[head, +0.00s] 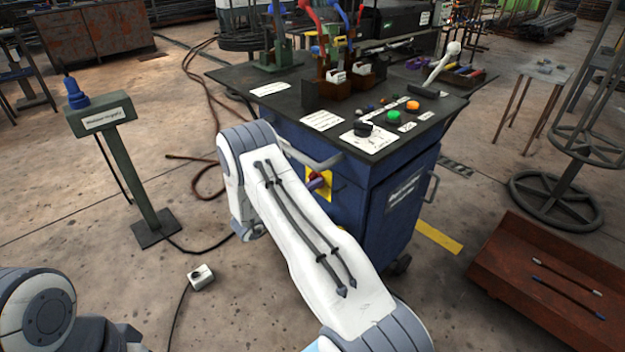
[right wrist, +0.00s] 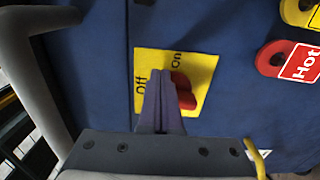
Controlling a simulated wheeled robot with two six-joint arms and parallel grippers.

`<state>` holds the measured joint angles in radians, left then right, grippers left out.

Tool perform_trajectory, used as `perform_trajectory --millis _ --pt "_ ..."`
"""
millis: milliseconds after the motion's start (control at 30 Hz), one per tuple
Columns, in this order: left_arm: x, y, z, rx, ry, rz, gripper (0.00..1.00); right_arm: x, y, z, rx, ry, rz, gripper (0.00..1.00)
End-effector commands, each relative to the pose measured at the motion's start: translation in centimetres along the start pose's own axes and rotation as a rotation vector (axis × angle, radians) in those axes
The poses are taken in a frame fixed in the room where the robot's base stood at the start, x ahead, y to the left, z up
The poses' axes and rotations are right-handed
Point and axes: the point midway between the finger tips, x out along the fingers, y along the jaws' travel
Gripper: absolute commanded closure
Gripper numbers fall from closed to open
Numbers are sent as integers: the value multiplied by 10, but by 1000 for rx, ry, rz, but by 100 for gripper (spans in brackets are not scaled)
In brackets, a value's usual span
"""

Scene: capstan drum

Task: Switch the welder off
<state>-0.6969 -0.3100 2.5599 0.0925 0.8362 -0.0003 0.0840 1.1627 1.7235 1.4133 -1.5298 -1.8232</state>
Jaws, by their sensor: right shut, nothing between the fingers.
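The welder (head: 385,205) is a blue cabinet on wheels with a dark top, in the middle of the head view. On its side is a yellow plate (right wrist: 203,66) marked "Off" and "On", partly visible in the head view (head: 325,191). A red switch knob (right wrist: 184,92) sits on the plate, its upper end near the "On" label. My right gripper (right wrist: 160,75) is shut and empty, its fingers in front of the plate just left of the knob, covering part of it. I cannot tell whether they touch. My left gripper is out of view.
A grey handle (right wrist: 25,75) sticks out at the left of the wrist view. A green post (head: 150,190) stands left of the welder, and a brown tray (head: 545,290) lies at the right. Hoses and cables lie on the floor.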

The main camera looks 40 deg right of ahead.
Motion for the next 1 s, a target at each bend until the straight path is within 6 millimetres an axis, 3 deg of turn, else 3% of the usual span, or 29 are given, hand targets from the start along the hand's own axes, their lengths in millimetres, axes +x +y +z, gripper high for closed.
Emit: perform_trajectory --millis 467,1000 --pt "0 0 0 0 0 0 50 -1 0 0 0 0 0 100" --pt "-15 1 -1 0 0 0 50 -62 0 0 -1 3 0 100"
